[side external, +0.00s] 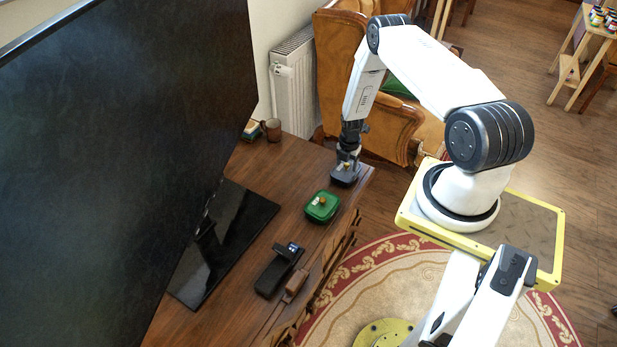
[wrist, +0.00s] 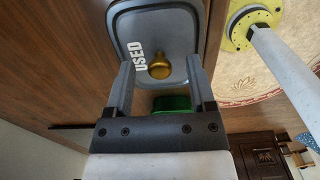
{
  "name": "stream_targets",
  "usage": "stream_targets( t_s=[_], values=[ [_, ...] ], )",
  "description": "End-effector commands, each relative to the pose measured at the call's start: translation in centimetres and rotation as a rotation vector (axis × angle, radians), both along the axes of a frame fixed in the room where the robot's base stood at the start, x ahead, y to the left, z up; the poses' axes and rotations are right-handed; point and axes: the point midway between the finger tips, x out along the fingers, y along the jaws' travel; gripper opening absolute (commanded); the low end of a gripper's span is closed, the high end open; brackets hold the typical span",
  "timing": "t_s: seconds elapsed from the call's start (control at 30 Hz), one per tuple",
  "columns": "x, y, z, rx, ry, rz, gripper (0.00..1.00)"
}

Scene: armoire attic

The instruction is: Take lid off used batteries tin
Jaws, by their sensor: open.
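A dark grey tin (side external: 345,178) stands near the right front corner of the wooden cabinet top. In the wrist view its grey lid (wrist: 128,27) carries the white word "USED" and a round gold knob (wrist: 160,68). The lid sits on the tin. My gripper (side external: 347,161) points down right over this tin. In the wrist view my gripper (wrist: 160,62) is open, with one finger on each side of the knob and a gap to both. The tin's body is mostly hidden below the lid.
A green tin (side external: 322,206) with a knob stands close by, nearer the middle of the cabinet top (side external: 285,170). A black device (side external: 279,269), a large screen (side external: 130,150) and a brown mug (side external: 272,129) are also on it. The cabinet's edge is close to the grey tin.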

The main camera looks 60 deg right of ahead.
Motion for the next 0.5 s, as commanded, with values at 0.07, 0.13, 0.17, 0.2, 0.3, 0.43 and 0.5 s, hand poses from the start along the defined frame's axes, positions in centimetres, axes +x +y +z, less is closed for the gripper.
stream_targets(
  t_s=[0.07,0.13,0.17,0.2,0.3,0.43,0.5],
  values=[
    [0.01,0.01,-0.11,0.000,0.000,0.000,0.71],
    [0.02,0.00,-0.10,0.000,0.000,0.000,0.71],
    [0.02,0.00,-0.09,0.000,0.000,0.000,0.71],
    [0.02,0.00,-0.09,0.000,0.000,0.000,0.71],
    [0.02,0.00,-0.07,0.000,0.000,0.000,0.71],
    [0.02,0.00,-0.07,0.000,0.000,0.000,0.71],
    [0.02,0.00,-0.06,0.000,0.000,0.000,0.71]
  ],
)
